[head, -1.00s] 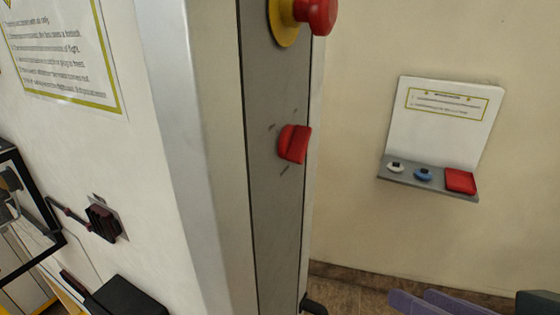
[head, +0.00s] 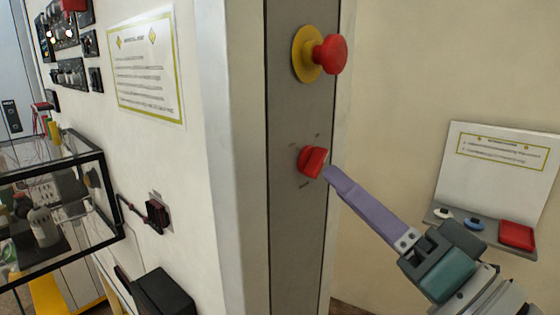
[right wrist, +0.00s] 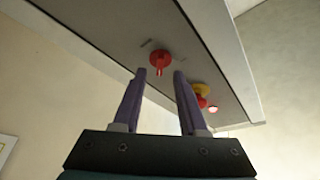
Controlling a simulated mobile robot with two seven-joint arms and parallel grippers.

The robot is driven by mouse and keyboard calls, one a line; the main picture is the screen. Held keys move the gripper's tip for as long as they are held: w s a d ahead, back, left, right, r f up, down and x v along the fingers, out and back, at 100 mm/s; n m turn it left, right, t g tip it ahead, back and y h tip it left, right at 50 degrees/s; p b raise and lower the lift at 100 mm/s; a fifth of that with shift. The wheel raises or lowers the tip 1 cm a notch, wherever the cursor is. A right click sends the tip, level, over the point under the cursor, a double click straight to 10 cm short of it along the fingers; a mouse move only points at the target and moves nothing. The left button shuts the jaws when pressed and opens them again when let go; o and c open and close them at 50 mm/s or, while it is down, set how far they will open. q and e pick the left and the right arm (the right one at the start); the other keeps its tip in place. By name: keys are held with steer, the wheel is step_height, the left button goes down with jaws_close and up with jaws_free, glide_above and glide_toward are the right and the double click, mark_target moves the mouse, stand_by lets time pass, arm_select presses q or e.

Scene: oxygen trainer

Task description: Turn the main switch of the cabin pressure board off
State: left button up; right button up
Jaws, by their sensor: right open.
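The main switch is a red rotary knob (head: 312,161) on a narrow grey panel (head: 287,230), with small dark marks around it. My right gripper (head: 332,174) comes in from the lower right, and its purple fingers point at the knob. In the right wrist view the two fingers (right wrist: 158,76) stand apart and empty, with the red knob (right wrist: 160,59) beyond and between their tips. In the head view the fingertip is very close to the knob; whether it touches cannot be told. My left gripper is not in view.
A red emergency button on a yellow base (head: 334,54) sits above the knob on the same panel. A small shelf with a sign (head: 500,160) and a red pad is on the right wall. A glass case (head: 60,200) and a black box (head: 163,294) are at left.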

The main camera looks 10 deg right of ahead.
mark_target(320, 167)
steer(key=shift+p+x, duration=0.3)
steer(key=shift+x, duration=1.4)
steer(key=shift+c, duration=0.2)
jaws_close()
